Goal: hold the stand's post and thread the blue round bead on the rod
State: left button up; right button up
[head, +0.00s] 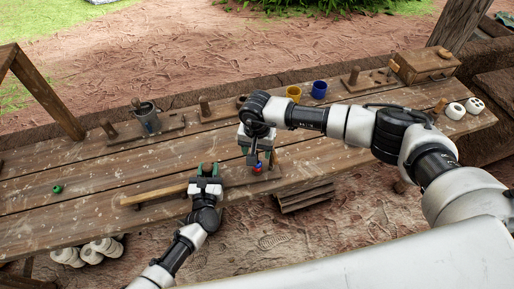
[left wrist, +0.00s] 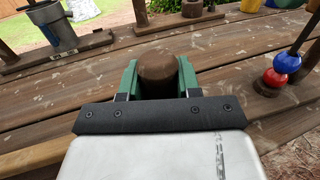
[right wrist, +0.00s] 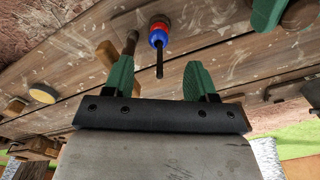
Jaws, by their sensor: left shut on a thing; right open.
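My left gripper (head: 207,170) is shut around the stand's brown round-topped post (left wrist: 158,72), between its green fingers in the left wrist view. A thin dark rod (left wrist: 306,32) stands to the right. The blue round bead (left wrist: 287,62) is around the rod, directly above a red bead (left wrist: 275,78) near the base. My right gripper (head: 260,158) is open over the rod. In the right wrist view the rod's free end (right wrist: 159,72) shows between and beyond the open fingers, with the blue bead (right wrist: 158,41) farther down; nothing is gripped.
A green bead (head: 57,189) lies on the table at the left. A grey bucket (head: 148,121), a yellow cup (head: 293,94), a blue cup (head: 319,90) and a wooden box (head: 424,66) stand along the back. White round pieces (head: 455,111) are at the right. The left tabletop is mostly clear.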

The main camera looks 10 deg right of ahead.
jog(key=shift+r, duration=0.15)
jog(key=shift+r, duration=2.85)
pick_arm(q)
jog(key=o, duration=1.1)
